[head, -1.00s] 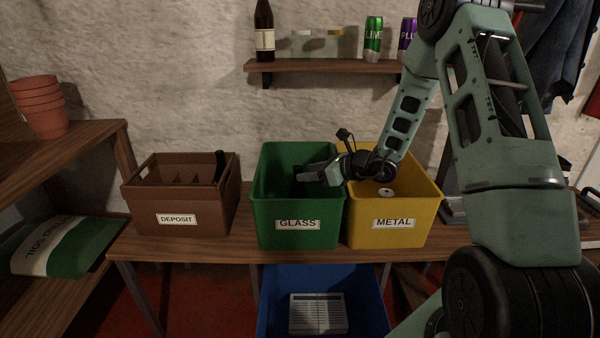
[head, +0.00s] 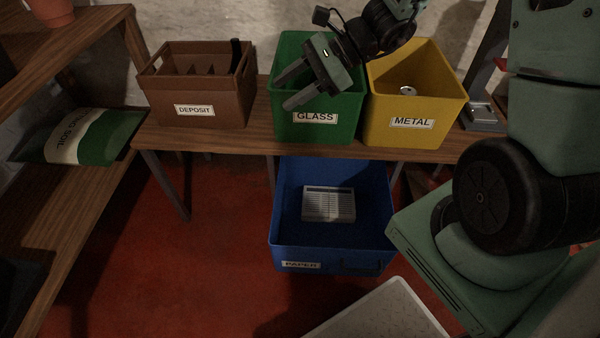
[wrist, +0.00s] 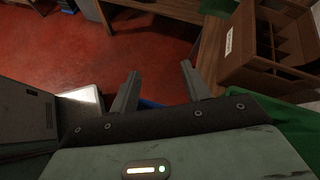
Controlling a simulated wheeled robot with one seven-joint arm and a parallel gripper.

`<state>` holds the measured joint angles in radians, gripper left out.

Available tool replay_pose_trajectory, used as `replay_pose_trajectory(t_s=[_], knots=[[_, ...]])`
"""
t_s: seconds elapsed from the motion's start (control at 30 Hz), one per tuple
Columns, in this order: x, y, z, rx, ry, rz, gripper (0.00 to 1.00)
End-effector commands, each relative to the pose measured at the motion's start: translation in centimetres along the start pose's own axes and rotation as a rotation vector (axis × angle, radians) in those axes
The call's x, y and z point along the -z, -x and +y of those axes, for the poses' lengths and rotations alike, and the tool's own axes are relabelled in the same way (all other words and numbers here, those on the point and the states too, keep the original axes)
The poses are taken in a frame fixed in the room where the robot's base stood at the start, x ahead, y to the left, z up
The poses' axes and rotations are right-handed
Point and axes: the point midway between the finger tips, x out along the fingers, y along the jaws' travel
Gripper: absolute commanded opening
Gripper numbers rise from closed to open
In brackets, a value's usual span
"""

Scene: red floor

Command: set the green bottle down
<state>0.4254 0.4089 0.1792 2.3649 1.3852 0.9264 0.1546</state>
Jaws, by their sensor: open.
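My gripper (head: 280,94) is open, with nothing between its fingers. It is in front of and above the green GLASS bin (head: 315,133), pointing left in the head view. In the wrist view its two fingers (wrist: 160,70) stand apart over red floor and a wooden edge. I cannot make out a green bottle in either current view. The inside of the GLASS bin is mostly hidden by my gripper and its front wall. A dark bottle neck (head: 235,52) sticks up in the brown DEPOSIT crate (head: 210,122); its colour is too dark to tell.
A yellow METAL bin (head: 400,138) holding a can stands right of the GLASS bin on the wooden bench (head: 240,140). A blue PAPER bin (head: 330,250) with a grey-white item (head: 328,204) is below. A soil bag (head: 95,137) lies on the left shelf. Red floor is open at left.

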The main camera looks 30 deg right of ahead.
Motion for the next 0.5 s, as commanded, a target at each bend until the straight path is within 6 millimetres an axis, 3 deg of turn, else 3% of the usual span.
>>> replay_pose_trajectory(t_s=[0.03,0.1,0.3,0.4,0.5], knots=[[-2.8,-1.7,3.0,-0.136,0.163,0.014,0.47],[-5.3,-3.0,7.3,-0.315,0.392,0.037,0.47],[-8.8,-3.3,17.3,-0.761,1.103,0.087,0.47],[-9.5,-2.5,20.2,-0.926,1.452,0.1,0.47],[-9.9,-1.9,21.7,-1.04,1.743,0.107,0.47]])
